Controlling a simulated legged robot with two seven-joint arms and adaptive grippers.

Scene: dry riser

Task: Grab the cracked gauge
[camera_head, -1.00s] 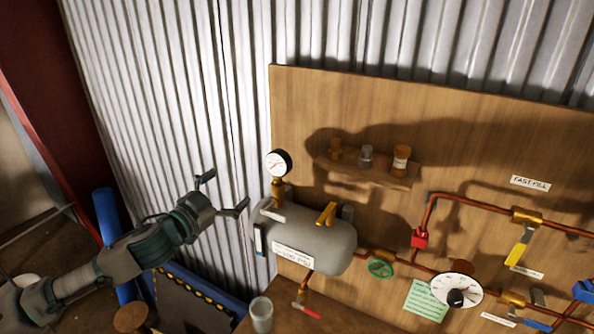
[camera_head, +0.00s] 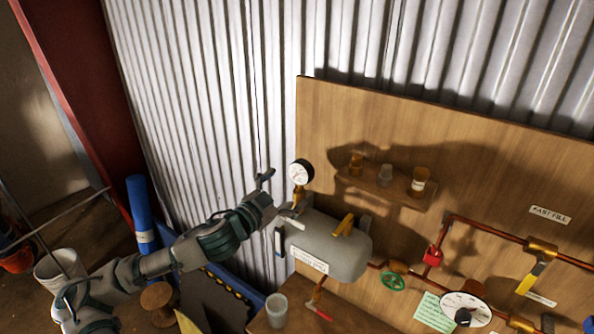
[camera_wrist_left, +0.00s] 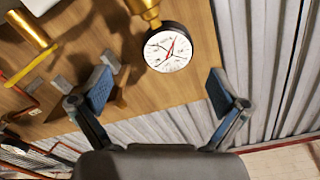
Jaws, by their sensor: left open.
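A small round gauge (camera_head: 301,172) with a white dial and black rim stands on a brass stem above the grey tank (camera_head: 335,248). In the left wrist view the gauge (camera_wrist_left: 168,50) shows a red needle and dark lines on its face; I cannot tell for sure which are cracks. My left gripper (camera_head: 279,193) is open and empty, just left of the gauge. In the wrist view the gauge lies ahead of the two blue-padded fingers (camera_wrist_left: 159,91), roughly between them, with no contact visible. My right gripper is not in view.
A wooden board (camera_head: 420,130) carries a shelf (camera_head: 385,187) with several small containers, and copper pipes with valves. A larger dial (camera_head: 466,309) sits low on the right. A clear cup (camera_head: 276,310) stands below the tank. Corrugated metal (camera_head: 200,90) rises behind.

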